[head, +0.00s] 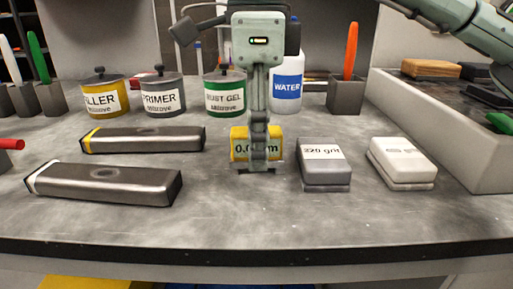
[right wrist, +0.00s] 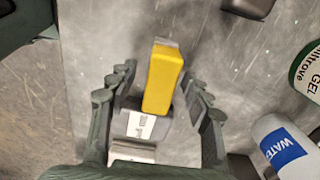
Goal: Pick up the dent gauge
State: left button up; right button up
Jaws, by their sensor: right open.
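The right gripper is open and empty. I cannot tell how far the fingertips are above the bench. My left gripper is not in view.
A 220 grit block (head: 325,174) stands close right of the gauge, with a pale block (head: 402,163) beyond. Two dark metal bars (head: 104,184) lie left. Labelled pots (head: 164,98) and a WATER bottle (head: 287,90) stand behind. The bench front is clear.

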jog(key=shift+f, duration=0.25)
grip_shut()
jog(key=shift+r, duration=0.1)
